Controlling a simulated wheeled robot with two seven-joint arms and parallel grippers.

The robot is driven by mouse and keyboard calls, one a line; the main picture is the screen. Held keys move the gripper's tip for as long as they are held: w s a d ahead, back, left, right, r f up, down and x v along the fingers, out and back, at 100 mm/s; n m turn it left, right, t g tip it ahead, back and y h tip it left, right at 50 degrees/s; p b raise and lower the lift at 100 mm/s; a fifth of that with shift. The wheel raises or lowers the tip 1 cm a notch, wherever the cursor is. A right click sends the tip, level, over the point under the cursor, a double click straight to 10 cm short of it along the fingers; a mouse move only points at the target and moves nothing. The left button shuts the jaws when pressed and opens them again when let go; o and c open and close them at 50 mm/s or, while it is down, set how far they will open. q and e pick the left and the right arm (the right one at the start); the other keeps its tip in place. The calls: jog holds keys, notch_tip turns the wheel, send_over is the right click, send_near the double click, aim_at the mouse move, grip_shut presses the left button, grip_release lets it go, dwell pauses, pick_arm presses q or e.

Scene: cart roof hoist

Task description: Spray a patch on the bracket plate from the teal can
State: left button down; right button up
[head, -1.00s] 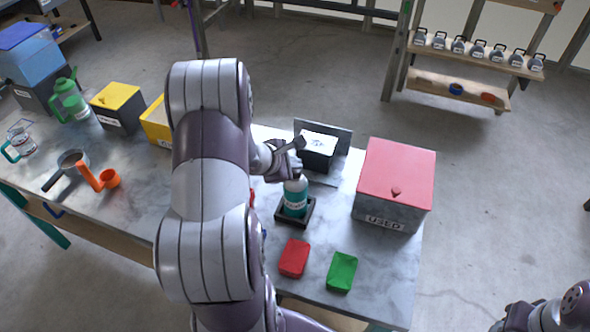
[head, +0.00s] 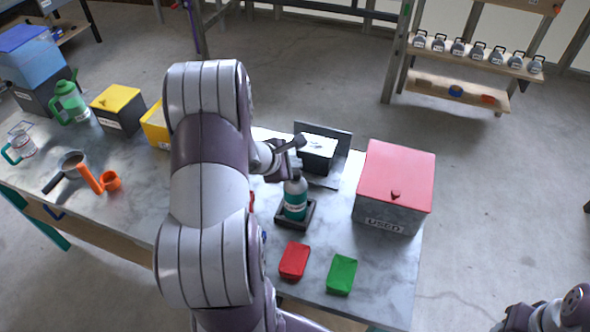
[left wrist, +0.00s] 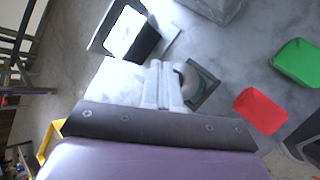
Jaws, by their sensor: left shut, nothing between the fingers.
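The teal can (head: 295,203) stands upright in a dark square holder (head: 309,215) on the bench, its light top just under my left gripper (head: 294,168). That gripper is shut and empty; in the left wrist view its fingers (left wrist: 164,84) overlap the can's top, and I cannot tell whether they touch it. The grey bracket plate (head: 338,136) stands behind the can, with a black block with a white face (head: 318,146) in front of it. The block also shows in the left wrist view (left wrist: 147,46). My right gripper (head: 516,318) is at the lower right edge, its jaws unclear.
A red-lidded box labelled USED (head: 395,185) stands right of the can. A red pad (head: 294,261) and a green pad (head: 341,274) lie in front. Jugs, cups and yellow-topped boxes (head: 118,108) fill the bench's left side. A rack (head: 470,65) stands behind.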

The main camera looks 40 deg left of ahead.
pick_arm(q)
notch_tip(320, 180, up, 6)
jog(key=p, duration=0.3)
jog(key=shift+f, duration=0.1)
dwell(0.6)
jog(key=s+d+f+m+g+h, duration=0.1)
jog(key=s+d+f+m+g, duration=0.1)
jog(key=s+d+m+g, duration=0.75)
jog(key=s+d+r+m+t+y, duration=0.1)
jog(key=d+m, duration=0.3)
jog(key=m, duration=0.4)
jog(key=s+d+r+m+y, duration=0.1)
jog(key=s+d+r+m, duration=0.1)
jog(key=m, duration=0.6)
jog(key=d+r, duration=0.1)
jog(key=d, duration=0.1)
jog(key=shift+s+d+r+t, duration=0.15)
jog(key=shift+s+d+t, duration=0.1)
jog(key=shift+d+t, duration=0.1)
